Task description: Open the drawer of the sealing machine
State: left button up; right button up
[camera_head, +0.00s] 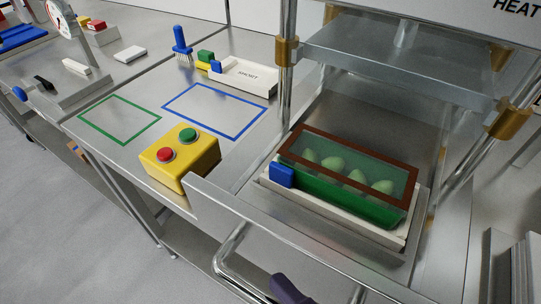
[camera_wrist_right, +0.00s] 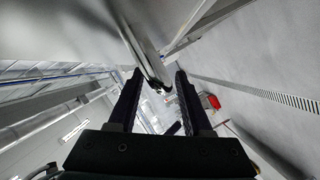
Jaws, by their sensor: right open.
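The sealing machine stands at the right of the head view, with a flat metal plate (camera_head: 400,62) held between posts above its drawer. The drawer's metal front (camera_head: 300,245) carries a bent bar handle (camera_head: 232,250). I cannot tell how far out the drawer is. My right gripper (camera_wrist_right: 159,76) is open. In the right wrist view a metal bar (camera_wrist_right: 147,52) shows between its fingertips; contact is unclear.
A yellow box (camera_head: 180,158) with red and green buttons stands left of the drawer. Behind it are green (camera_head: 120,119) and blue (camera_head: 213,112) outlines on the bare table, a white "SHORT" holder (camera_head: 243,77) and a blue brush (camera_head: 181,42). Floor is clear at lower left.

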jog(key=v, duration=0.8)
jog(key=shift+s, duration=0.2)
jog(key=shift+d, duration=0.15)
